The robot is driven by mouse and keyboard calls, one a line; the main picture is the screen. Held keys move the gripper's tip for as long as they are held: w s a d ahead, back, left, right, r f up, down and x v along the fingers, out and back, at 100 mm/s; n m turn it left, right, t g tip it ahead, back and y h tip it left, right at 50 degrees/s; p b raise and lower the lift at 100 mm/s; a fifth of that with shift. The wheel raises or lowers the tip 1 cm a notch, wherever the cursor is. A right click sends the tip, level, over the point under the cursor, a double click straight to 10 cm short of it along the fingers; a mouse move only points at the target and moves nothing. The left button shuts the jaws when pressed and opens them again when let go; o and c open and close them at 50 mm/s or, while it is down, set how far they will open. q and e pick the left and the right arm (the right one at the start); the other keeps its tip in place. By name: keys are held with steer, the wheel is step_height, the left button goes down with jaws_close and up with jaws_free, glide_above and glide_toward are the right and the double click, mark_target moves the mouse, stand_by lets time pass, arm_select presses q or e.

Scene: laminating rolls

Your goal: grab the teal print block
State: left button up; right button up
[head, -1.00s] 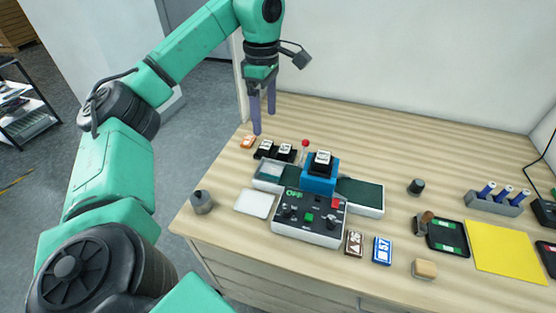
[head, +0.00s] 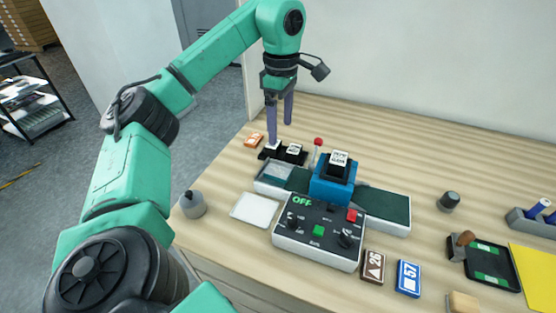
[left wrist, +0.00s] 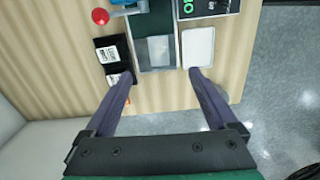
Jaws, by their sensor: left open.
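I cannot make out a clearly teal print block. Two black blocks with white printed tops stand side by side at the back left: the left black block (head: 270,151) and the right black block (head: 293,152). A similar black block (head: 338,163) sits on top of the blue housing (head: 332,187) of the small belt machine. My left gripper (head: 281,132) points down with open, empty fingers above the table near the two black blocks. In the left wrist view its fingertips (left wrist: 160,73) are apart, one beside the black blocks (left wrist: 110,53). My right gripper is out of view.
An orange block (head: 254,140) lies left of the black blocks. A control box (head: 318,237) reading OFF, a white plate (head: 255,209) and a grey weight (head: 192,204) are nearer. The table behind the machine is clear.

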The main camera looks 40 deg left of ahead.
arm_select(q)
steer(key=b, duration=0.4)
glide_toward(281, 172)
steer(key=shift+s, duration=0.3)
steer(key=f, duration=0.2)
steer(key=f+p, duration=0.1)
steer(key=f, duration=0.2)
steer(key=f+p, duration=0.1)
steer(key=f, duration=0.1)
steer(key=shift+w+f, duration=0.25)
steer(key=shift+f, duration=0.55)
steer(key=c, duration=1.4)
